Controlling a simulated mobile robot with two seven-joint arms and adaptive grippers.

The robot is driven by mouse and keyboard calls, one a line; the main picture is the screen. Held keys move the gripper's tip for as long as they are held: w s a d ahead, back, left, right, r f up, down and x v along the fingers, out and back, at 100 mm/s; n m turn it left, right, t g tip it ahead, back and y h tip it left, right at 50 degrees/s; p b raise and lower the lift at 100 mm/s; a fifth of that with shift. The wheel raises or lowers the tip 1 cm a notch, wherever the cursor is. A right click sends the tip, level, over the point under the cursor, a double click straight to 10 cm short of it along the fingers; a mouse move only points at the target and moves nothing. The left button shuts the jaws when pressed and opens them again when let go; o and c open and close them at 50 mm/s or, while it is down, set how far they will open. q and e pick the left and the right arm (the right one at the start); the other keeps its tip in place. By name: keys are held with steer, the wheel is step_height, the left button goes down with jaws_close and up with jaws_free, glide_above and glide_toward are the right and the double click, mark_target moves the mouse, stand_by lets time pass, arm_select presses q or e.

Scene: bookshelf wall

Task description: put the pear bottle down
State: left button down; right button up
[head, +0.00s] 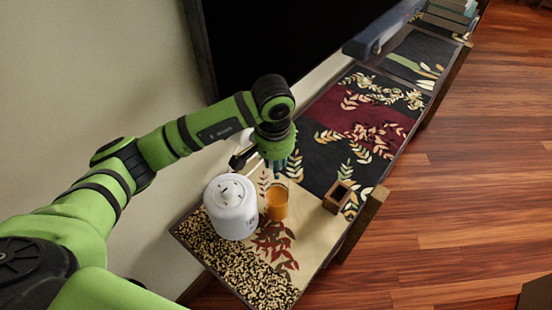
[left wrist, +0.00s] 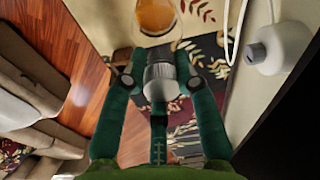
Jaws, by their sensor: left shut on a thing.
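The pear bottle, with an orange body (head: 276,203), shows in the head view right below my left gripper (head: 276,166). In the left wrist view my left gripper (left wrist: 160,80) is shut around a pale grey top, and the orange body (left wrist: 155,17) lies beyond it, cut by the top edge. The bottle looks about upright over the patterned bench (head: 272,262). I cannot tell whether its base touches the bench. My right gripper is not in view.
A white canister (head: 230,208) stands just left of the bottle. A small wooden box (head: 337,197) stands to its right, near the bench edge. A black screen (head: 285,40) is behind. The dark red mat (head: 360,120) farther along the bench is clear.

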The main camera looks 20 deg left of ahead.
arm_select(q)
steer(key=shift+f, duration=0.1)
steer(key=c, duration=0.9)
jaws_free()
steer(key=shift+c, duration=0.2)
step_height(320, 180, up, 12)
steer(key=s+b, duration=0.1)
steer(key=b, duration=0.2)
steer(key=shift+s+b, duration=0.15)
steer(key=shift+b, duration=0.25)
